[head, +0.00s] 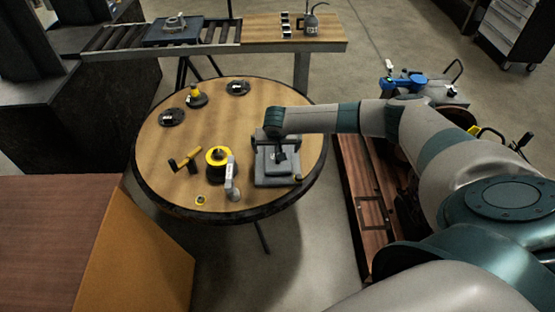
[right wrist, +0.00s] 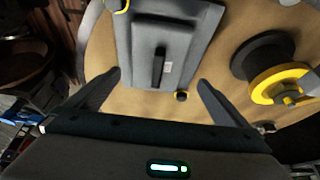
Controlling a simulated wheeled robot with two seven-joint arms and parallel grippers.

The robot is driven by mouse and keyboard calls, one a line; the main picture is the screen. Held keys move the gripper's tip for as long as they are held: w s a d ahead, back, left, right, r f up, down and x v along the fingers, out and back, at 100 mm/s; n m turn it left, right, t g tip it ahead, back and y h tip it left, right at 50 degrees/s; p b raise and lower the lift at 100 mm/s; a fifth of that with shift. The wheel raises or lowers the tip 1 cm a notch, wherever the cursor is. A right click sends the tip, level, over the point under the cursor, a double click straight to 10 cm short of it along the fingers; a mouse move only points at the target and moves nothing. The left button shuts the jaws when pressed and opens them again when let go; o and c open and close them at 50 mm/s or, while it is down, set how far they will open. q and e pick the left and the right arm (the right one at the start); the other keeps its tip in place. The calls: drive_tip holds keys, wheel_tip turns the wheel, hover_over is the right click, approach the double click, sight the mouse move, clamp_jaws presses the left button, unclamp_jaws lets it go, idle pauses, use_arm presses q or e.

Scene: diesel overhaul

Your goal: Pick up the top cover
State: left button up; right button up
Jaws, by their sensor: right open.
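The top cover appears to be the grey rectangular block (head: 266,179) with a dark upright handle, at the right side of the round table. In the right wrist view the grey cover (right wrist: 137,42) lies ahead of the fingers, with its black handle (right wrist: 158,66) near the middle. My right gripper (head: 278,148) is over the cover in the head view. In the right wrist view my right gripper (right wrist: 157,88) is open, with its fingers spread wide on either side of the handle line and nothing between them. My left gripper is not in view.
The round wooden table (head: 150,150) also holds a yellow-and-black spool (head: 217,156), a yellow-handled tool (head: 185,160), a small upright grey-white part (head: 231,180) and several dark discs. A roller conveyor (head: 110,37) stands behind. A brown box (head: 60,240) is at the front left.

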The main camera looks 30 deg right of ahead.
sight(278, 151)
drive_tip(key=shift+w+d+f+p, duration=0.15)
drive_tip(key=shift+d+f+p, duration=0.05)
drive_tip(key=shift+f+p, duration=0.1)
drive_tip(key=p+x, duration=0.1)
drive_tip(key=x, duration=0.1)
drive_tip(key=shift+d+f, duration=0.15)
drive_tip(key=shift+f, duration=0.2)
drive_tip(key=shift+x, duration=0.8)
drive_tip(key=shift+d, duration=0.1)
drive_tip(key=c, duration=1.4)
drive_tip(key=shift+o, duration=0.2)
drive_tip(key=shift+r, duration=0.1)
